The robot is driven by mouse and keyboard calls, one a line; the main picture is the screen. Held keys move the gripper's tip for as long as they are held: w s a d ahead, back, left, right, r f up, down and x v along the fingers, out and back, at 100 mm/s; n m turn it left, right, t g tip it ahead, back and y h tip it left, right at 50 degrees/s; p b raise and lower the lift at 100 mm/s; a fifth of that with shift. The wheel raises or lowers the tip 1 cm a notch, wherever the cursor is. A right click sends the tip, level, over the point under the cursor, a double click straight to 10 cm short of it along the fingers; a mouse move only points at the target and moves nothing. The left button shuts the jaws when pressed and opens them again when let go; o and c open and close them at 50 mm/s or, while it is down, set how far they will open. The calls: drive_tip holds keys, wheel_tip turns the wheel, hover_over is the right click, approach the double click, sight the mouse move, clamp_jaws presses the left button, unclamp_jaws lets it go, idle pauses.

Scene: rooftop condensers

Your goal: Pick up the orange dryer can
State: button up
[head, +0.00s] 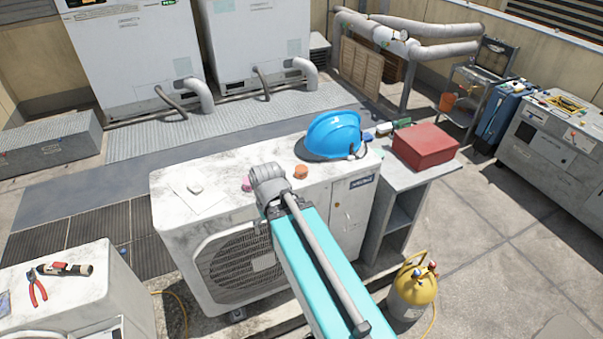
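A small orange can (301,172) stands on the white, weathered top of the condenser unit (225,185) in the middle of the head view. It is just right of the grey joint of my arm and in front of a blue hard hat (335,135). Nothing is touching it. My teal arm reaches up from the bottom of the picture across the front of the condenser. My gripper itself cannot be made out, so whether it is open or shut does not show.
A pink object (247,184) sits left of my arm joint, partly hidden. A paper sheet (197,190) lies further left. A red box (425,146) rests on the grey stand at right. A yellow cylinder (413,287) stands on the floor. Open floor lies to the right.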

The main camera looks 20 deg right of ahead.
wheel_tip(320, 180, down, 12)
drive_tip(key=b, duration=1.1)
drive_tip(key=shift+b, duration=0.35)
drive_tip(key=shift+r, duration=0.1)
